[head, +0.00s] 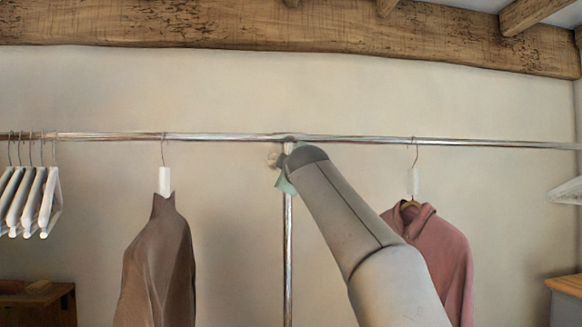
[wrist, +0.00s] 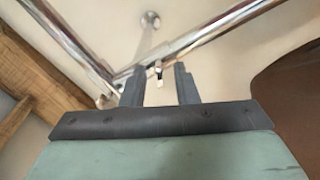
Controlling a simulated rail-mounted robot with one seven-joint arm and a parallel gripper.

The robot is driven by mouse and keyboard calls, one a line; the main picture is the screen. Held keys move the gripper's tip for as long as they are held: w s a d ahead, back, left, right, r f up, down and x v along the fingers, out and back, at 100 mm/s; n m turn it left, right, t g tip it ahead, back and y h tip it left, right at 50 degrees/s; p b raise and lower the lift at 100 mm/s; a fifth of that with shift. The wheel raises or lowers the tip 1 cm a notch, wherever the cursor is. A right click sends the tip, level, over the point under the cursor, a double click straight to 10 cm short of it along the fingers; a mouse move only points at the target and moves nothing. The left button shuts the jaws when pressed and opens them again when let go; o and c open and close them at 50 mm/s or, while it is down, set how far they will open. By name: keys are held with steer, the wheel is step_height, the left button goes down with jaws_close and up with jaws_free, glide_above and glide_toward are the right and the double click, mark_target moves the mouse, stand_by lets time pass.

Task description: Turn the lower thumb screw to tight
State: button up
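In the wrist view my gripper (wrist: 160,78) is open, its two dark fingers apart. A small dark and pale piece, which looks like a thumb screw (wrist: 159,73), shows in the gap between them near the tips. Neither finger visibly touches it. I cannot tell whether it is the lower screw or how tight it is. In the head view my arm reaches up to the joint of the chrome rail (head: 230,137) and the upright post (head: 288,250). My arm hides the fingers there.
A brown garment (head: 158,265) hangs left of the post and a pink hooded one (head: 447,255) hangs right, partly behind my arm. Several white hangers (head: 35,200) hang at far left. A wooden beam (head: 200,25) runs above. The wall between brown garment and post is clear.

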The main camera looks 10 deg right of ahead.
jaws_close()
